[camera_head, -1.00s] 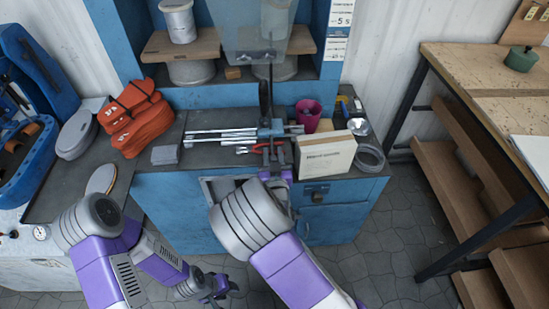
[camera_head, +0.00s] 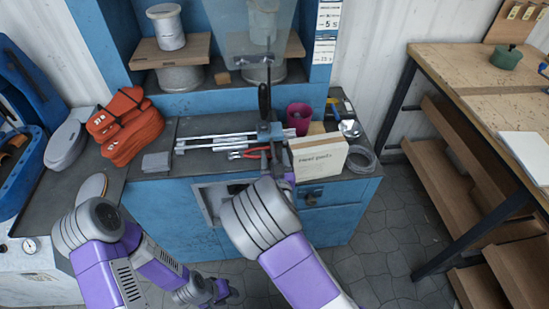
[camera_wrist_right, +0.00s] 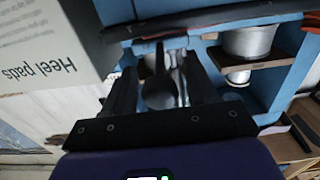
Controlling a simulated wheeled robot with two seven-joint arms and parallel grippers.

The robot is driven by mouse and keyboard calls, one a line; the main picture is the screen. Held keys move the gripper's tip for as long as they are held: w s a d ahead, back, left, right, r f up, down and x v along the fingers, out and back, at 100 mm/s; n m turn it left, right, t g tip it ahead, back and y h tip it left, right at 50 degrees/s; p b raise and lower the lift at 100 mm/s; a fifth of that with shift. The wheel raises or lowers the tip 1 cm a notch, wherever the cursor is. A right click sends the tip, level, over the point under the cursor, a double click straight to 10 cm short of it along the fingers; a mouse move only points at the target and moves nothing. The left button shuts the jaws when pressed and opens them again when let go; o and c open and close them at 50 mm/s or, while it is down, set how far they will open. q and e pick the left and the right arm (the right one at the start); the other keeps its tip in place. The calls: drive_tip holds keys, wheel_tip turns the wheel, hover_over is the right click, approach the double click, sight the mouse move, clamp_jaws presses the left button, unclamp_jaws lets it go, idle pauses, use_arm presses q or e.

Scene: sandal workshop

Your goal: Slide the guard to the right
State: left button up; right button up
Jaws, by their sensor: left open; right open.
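The guard is most likely the clear grey panel (camera_head: 257,38) hanging in front of the upper shelves in the head view. Below it, a black upright lever (camera_head: 264,101) stands on a blue and metal clamp with steel rods (camera_head: 215,141). My right gripper (camera_head: 277,163) is at the front of the bench by the clamp, partly hidden by its wrist. In the right wrist view its open fingers (camera_wrist_right: 158,88) have a dark rounded handle between or just beyond them; contact is unclear. My left gripper (camera_head: 226,291) is open, low in front of the cabinet, and away from the bench.
A heel pads box (camera_head: 318,157) stands close to the right of my right gripper. A magenta cup (camera_head: 299,117) and clear tape roll (camera_head: 361,158) are behind and beside it. Orange folded material (camera_head: 125,126) lies at left. A wooden workbench (camera_head: 480,80) stands at right.

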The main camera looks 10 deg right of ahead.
drive_tip(key=s, duration=0.7)
drive_tip(key=shift+s+a+p, duration=0.25)
drive_tip(key=shift+s+p, duration=0.05)
drive_tip(key=shift+p, duration=0.1)
drive_tip(key=shift+c, duration=0.3)
